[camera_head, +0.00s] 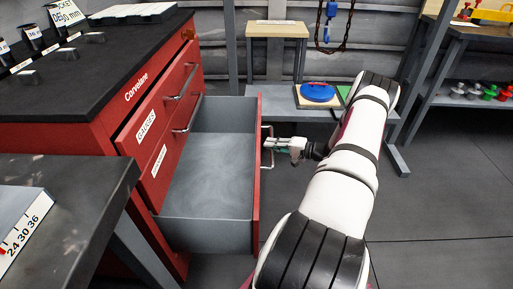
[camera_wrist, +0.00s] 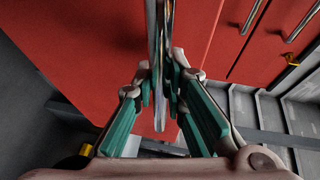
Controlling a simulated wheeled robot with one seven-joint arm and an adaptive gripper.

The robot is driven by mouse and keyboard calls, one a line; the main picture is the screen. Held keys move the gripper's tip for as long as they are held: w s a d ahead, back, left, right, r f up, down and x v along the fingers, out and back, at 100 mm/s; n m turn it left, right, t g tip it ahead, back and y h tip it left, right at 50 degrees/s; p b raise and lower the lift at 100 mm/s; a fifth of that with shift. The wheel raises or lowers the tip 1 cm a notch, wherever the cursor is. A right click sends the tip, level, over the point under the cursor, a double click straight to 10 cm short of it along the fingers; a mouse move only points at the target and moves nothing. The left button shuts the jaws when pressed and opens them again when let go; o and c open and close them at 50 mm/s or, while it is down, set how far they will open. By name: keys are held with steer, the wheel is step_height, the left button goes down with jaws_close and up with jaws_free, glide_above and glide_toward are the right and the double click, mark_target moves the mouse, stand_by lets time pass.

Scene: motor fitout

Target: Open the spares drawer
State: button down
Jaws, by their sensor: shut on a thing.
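The lowest drawer (camera_head: 208,190) of the red cabinet is pulled far out, and its grey inside looks empty. Its red front (camera_head: 257,165) is seen edge-on, so any label on it is hidden. My gripper (camera_head: 272,146) is at the outer side of this front, shut on its metal bar handle (camera_head: 267,132). In the wrist view the green-padded fingers (camera_wrist: 170,92) close around the handle bar (camera_wrist: 160,50), with the red drawer front behind.
Above are a drawer labelled GAUGES (camera_head: 148,125) and another drawer (camera_head: 159,160), its label too small to read. A dark bench (camera_head: 75,200) stands at the near left. A low shelf (camera_head: 280,102) stands behind. Floor at right (camera_head: 450,200) is clear.

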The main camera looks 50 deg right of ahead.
steer(key=shift+s+d, duration=0.55)
steer(key=shift+s, duration=0.1)
steer(key=c, duration=1.6)
jaws_free()
steer(key=v, duration=1.2)
steer(key=shift+w, duration=0.1)
